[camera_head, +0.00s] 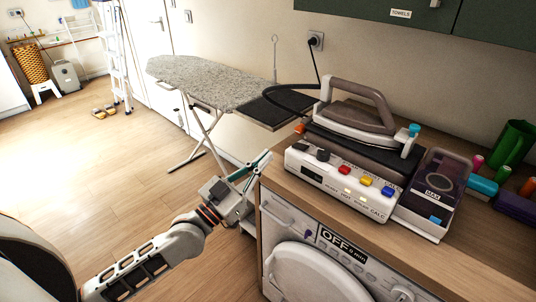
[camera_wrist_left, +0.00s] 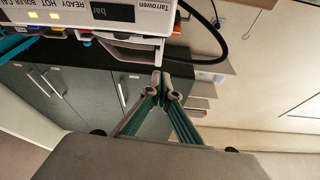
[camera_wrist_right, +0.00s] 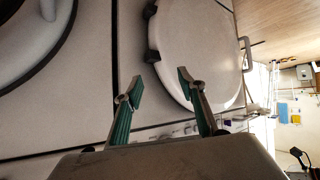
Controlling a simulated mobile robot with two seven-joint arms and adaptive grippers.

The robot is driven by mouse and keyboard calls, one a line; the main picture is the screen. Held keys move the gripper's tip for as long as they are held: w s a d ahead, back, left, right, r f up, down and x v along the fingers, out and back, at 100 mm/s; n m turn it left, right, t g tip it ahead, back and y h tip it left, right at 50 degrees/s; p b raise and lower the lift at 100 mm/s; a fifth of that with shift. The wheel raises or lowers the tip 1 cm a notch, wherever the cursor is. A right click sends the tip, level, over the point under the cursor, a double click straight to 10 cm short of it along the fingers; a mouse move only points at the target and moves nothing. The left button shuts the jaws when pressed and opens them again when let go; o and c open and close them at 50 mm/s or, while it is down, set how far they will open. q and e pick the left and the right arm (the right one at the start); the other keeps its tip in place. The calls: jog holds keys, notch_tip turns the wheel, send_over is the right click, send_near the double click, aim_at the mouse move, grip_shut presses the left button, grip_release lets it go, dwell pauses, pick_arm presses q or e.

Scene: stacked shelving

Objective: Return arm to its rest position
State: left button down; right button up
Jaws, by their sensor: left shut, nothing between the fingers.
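My left arm comes in from the lower left of the head view. Its gripper (camera_head: 260,165) is over the floor at the left edge of the counter, beside the steam iron station (camera_head: 335,185) and apart from it. In the left wrist view my left gripper (camera_wrist_left: 165,84) has its fingertips together with nothing between them, and the station's front is above it in the picture. My right gripper shows only in its wrist view (camera_wrist_right: 160,76). Its two teal fingers are spread apart and empty, in front of a white machine with a round door (camera_wrist_right: 190,45).
The wooden counter (camera_head: 480,255) runs over a washing machine (camera_head: 290,215) marked OFF. An iron (camera_head: 355,120) rests on the station, with a hose looping behind. An ironing board (camera_head: 200,80) stands at the back. Green cabinets (camera_head: 380,20) hang above. The floor at left is open.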

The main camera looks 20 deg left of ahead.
dwell(0.4)
pick_arm(q)
jog(key=s+d+f+g+y, duration=0.1)
jog(key=s+f+g+y, duration=0.1)
jog(key=s+f, duration=0.5)
jog(key=s+d+f+n+g+y, duration=0.1)
jog(key=s+f+g, duration=0.3)
jog(key=f, duration=1.3)
jog(key=s+d+f+g+y, duration=0.1)
jog(key=s+f+g+y, duration=0.1)
jog(key=s+f, duration=0.9)
jog(key=shift+s+d+f+g+y, duration=0.15)
jog(key=shift+d+f+g+y, duration=0.25)
jog(key=shift+g, duration=0.4)
